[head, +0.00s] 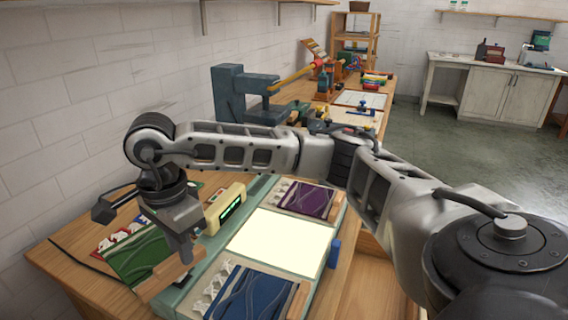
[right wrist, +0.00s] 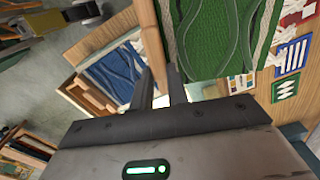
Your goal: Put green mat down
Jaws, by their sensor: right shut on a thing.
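The green mat (head: 137,257) has wavy lines and a wooden bar (head: 165,275) along one end. My right gripper (head: 184,250) is shut on this bar at the left part of the table. The mat shows at the top of the right wrist view (right wrist: 213,40), with the bar (right wrist: 154,45) between the two fingers (right wrist: 160,88). I cannot tell whether the mat touches the table. A blue mat (head: 250,295) and a purple mat (head: 303,200) lie on the pale green board (head: 200,283), either side of a bright white panel (head: 275,242). My left gripper is not in view.
A cream box with a green display (head: 226,208) stands close to my right gripper. Patterned cards (head: 118,236) lie behind the green mat. A blue press (head: 245,95) stands farther back by the wall. My right arm crosses above the table.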

